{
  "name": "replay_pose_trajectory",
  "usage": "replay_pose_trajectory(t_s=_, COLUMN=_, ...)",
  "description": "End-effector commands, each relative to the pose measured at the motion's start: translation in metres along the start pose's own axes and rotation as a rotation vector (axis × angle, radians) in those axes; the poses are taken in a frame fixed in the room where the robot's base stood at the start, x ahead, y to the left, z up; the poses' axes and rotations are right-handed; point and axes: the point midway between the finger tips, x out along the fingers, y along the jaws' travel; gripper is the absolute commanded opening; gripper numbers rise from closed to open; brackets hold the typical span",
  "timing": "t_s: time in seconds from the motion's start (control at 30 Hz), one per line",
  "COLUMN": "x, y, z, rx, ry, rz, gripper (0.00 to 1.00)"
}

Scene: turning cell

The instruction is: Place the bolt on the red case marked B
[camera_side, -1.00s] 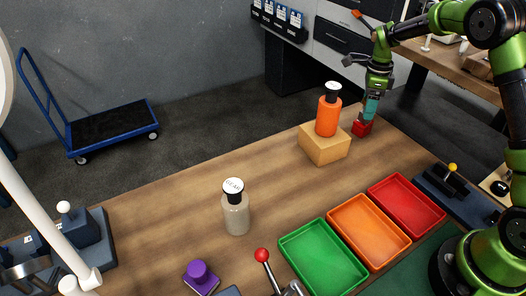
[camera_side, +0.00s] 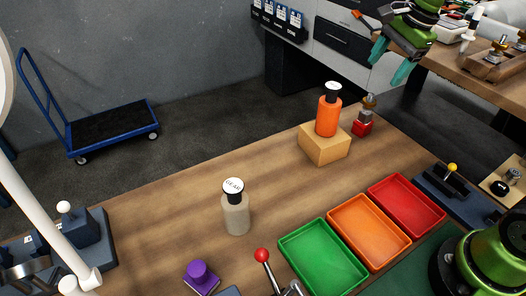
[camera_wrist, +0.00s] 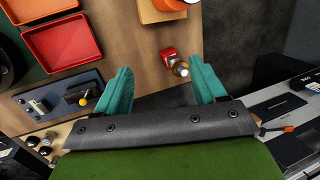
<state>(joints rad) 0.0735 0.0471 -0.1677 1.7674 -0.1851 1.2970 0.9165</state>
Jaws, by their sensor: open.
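The bolt (camera_side: 368,104) stands upright on a small red case (camera_side: 362,128) near the far right corner of the wooden table. I cannot read a mark on the case. The bolt's top (camera_wrist: 181,69) and the red case (camera_wrist: 167,53) also show in the wrist view, close to the right finger in the picture. My gripper (camera_side: 389,62) is in the air above and to the right of the bolt, apart from it. Its teal fingers are spread wide and empty, and it also shows in the wrist view (camera_wrist: 163,86).
An orange bottle (camera_side: 328,115) on a wooden block (camera_side: 325,144) stands just left of the red case. Green (camera_side: 322,258), orange (camera_side: 369,231) and red (camera_side: 406,204) trays lie nearer. A grey bottle (camera_side: 236,214) stands mid-table.

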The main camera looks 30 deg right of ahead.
Motion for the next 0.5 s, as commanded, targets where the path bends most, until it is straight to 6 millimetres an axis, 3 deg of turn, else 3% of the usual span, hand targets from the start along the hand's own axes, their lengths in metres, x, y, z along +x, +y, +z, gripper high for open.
replay_pose_trajectory(t_s=0.1, x=-0.023, y=0.04, z=0.036, rx=-0.325, ry=-0.018, rz=-0.11, gripper=0.7)
replay_pose_trajectory(t_s=0.2, x=-0.032, y=0.074, z=0.059, rx=-0.596, ry=0.001, rz=-0.198, gripper=0.7)
replay_pose_trajectory(t_s=0.4, x=-0.03, y=0.131, z=0.087, rx=-1.025, ry=0.086, rz=-0.327, gripper=0.7)
replay_pose_trajectory(t_s=0.5, x=-0.025, y=0.147, z=0.093, rx=-1.145, ry=0.122, rz=-0.358, gripper=0.7)
